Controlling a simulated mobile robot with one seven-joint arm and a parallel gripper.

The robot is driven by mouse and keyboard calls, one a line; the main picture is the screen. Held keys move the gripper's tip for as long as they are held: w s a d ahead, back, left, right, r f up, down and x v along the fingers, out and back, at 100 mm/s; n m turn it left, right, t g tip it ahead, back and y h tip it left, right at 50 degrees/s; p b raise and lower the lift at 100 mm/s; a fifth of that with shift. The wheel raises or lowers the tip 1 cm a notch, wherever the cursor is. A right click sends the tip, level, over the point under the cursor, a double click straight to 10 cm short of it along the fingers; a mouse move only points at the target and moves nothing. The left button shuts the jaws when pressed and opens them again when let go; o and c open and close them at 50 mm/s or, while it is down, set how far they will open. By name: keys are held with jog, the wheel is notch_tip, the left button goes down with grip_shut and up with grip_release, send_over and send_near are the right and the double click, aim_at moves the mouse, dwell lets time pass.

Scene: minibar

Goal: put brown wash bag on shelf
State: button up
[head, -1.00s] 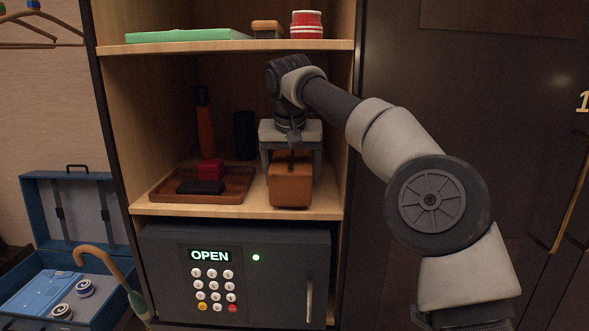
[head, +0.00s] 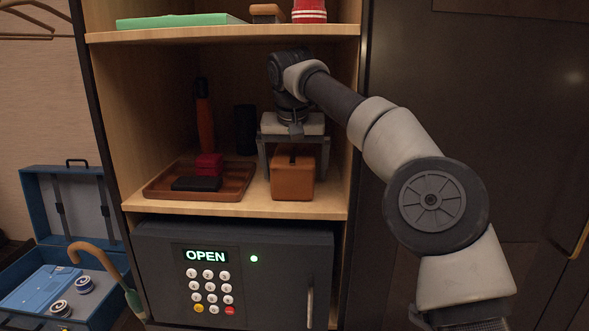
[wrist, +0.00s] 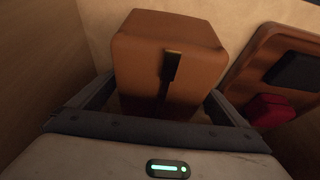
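The brown wash bag (head: 292,178) stands upright on the right part of the middle shelf (head: 255,207), near the front edge. It also shows in the wrist view (wrist: 165,55), with a dark tab on its side. My gripper (head: 294,160) is above it, pointing down, with one finger on each side of the bag. The fingers are spread wider than the bag, and a gap shows beside it. In the wrist view the fingers (wrist: 158,100) are also apart, flanking the bag.
Left of the bag is a wooden tray (head: 235,192) with a red box (head: 209,164) and a black case (head: 196,184). A dark cylinder (head: 245,131) stands behind. The upper shelf (head: 215,33) is above my gripper, the cabinet's right wall close beside it. A safe (head: 235,270) is below.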

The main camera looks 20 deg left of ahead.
aim_at(295, 167)
jog(key=shift+r, duration=0.15)
jog(key=shift+s+r+p, duration=0.1)
jog(key=shift+r+p, duration=0.45)
jog(key=s+b, duration=0.2)
jog(key=b, duration=0.1)
jog(key=s+d+f+b, duration=0.1)
jog(key=b, duration=0.1)
jog(key=shift+s, duration=0.25)
jog(key=s, duration=0.2)
jog(key=s+d, duration=0.1)
jog(key=s, duration=0.2)
jog(key=s+d+r, duration=0.1)
jog(key=s, duration=0.2)
jog(key=shift+s+p, duration=0.2)
jog(key=shift+p, duration=0.1)
